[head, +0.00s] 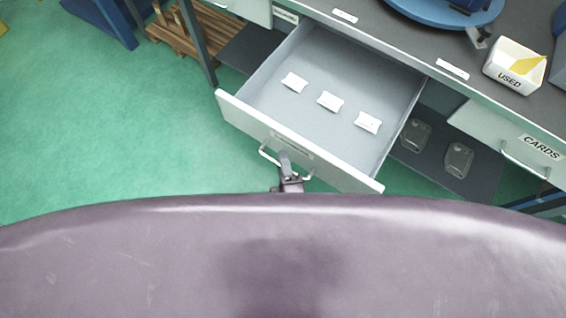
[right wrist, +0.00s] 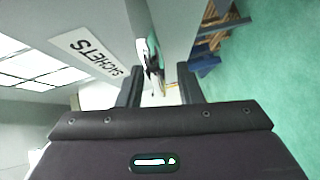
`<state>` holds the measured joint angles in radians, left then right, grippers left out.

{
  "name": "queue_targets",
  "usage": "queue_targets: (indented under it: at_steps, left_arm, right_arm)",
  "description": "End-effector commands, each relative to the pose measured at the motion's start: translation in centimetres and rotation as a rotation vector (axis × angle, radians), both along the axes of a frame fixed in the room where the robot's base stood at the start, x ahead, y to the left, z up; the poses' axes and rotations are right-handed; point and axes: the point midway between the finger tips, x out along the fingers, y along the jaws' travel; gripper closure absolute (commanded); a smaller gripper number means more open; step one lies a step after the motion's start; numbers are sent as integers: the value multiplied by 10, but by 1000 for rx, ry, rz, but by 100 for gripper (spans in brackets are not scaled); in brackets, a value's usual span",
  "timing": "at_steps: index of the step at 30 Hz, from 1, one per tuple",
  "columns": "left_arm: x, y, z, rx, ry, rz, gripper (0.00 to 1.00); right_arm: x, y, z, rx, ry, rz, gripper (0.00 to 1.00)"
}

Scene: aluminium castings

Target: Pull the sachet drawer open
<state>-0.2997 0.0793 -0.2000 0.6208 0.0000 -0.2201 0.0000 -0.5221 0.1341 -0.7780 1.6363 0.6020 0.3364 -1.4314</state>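The sachet drawer (head: 260,121) is pulled well out from under the counter in the head view. Three small white sachets lie apart on its grey floor. Its bar handle (head: 268,157) is on the front panel; the handle also shows in the right wrist view (right wrist: 149,48), beside the SACHETS label (right wrist: 88,52). My right gripper (head: 286,161) is at the handle. In the right wrist view its two fingers (right wrist: 159,82) stand apart, with the handle between them and gaps visible beside it. My left gripper is not in view.
A CARDS drawer (head: 483,128) sits to the right in the counter (head: 400,38). A white USED bin (head: 511,68) and a blue round base (head: 430,10) stand on top. Dark trays lie on a lower shelf. Green floor (head: 100,120) is clear at left, with a wooden pallet (head: 205,35) behind.

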Motion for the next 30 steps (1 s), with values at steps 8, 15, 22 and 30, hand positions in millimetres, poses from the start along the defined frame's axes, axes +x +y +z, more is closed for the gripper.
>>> queue_targets:
  at_steps: [8, 15, 22, 30]
  left_arm:
    - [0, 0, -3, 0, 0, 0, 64]
    - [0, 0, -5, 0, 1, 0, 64]
    - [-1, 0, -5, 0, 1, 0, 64]
    - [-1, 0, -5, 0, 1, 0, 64]
  right_arm:
    - [-37, -7, 4, -1, 4, 2, 67]
    - [-69, -14, 9, 0, 2, 0, 67]
    - [-76, -15, 11, 0, 1, 0, 67]
    - [-75, -15, 11, 0, 1, 0, 67]
